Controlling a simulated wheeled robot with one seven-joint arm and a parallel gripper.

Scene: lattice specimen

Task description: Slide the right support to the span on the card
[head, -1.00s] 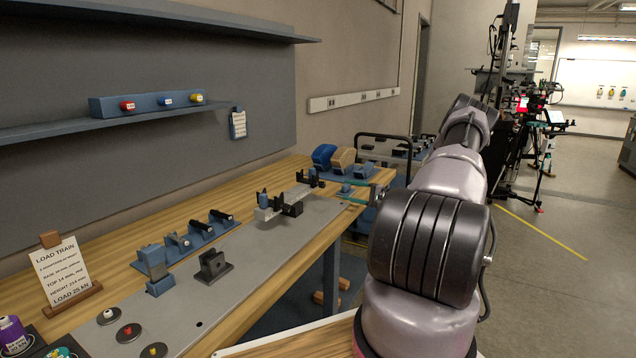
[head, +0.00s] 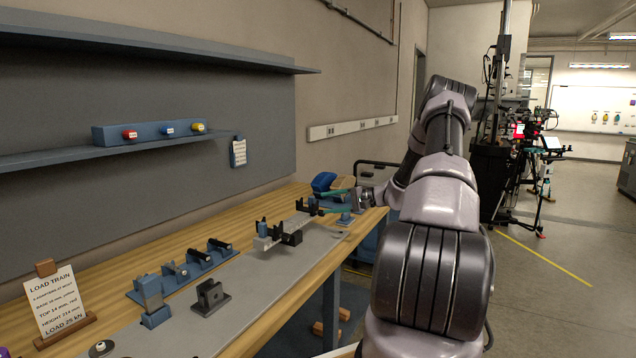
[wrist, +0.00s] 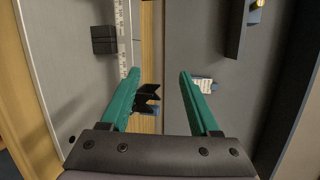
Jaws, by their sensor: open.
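The support fixture stands on the bench as a pale graduated rail (head: 283,229) with black forked supports. The right support (head: 307,206) is at the rail's far end; in the wrist view a black V-shaped fork (wrist: 147,97) with a blue part lies between my green fingers, nearer the left one. My gripper (head: 325,202) is open just right of that support, fingers pointing left. In the wrist view, my gripper (wrist: 158,72) shows a clear gap right of the fork. I cannot tell whether a finger touches it. A black block (head: 290,238) sits beside the rail's middle.
A small card (head: 238,152) hangs on the wall, its text unreadable. A LOAD TRAIN card (head: 55,301) stands at the front left.

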